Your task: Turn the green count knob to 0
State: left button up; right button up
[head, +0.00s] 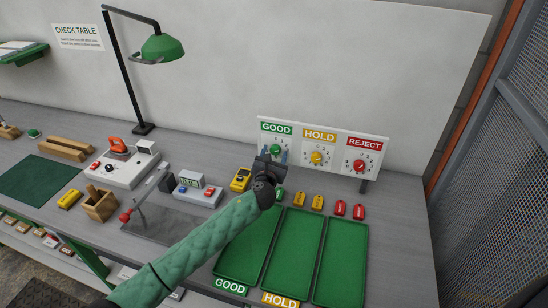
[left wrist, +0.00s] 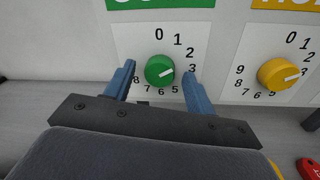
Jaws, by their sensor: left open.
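The green count knob (left wrist: 159,71) sits on the white GOOD dial, with its white pointer line toward the 3. In the head view the green knob (head: 275,150) shows on the left of the board, partly behind my gripper. My left gripper (left wrist: 159,69) is open, with one blue finger on the left of the knob and one on the right. A gap shows between each finger and the knob. The left gripper (head: 271,157) is in front of the GOOD dial in the head view. My right gripper is in neither view.
The yellow HOLD knob (left wrist: 279,74) is close on the right, and the red REJECT knob (head: 359,166) is beyond it. Green trays (head: 296,248) lie below the board, with several yellow and red items behind them. A green lamp (head: 163,47) stands at the left.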

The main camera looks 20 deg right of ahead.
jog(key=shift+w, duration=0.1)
pick_arm(q)
jog(key=c, duration=1)
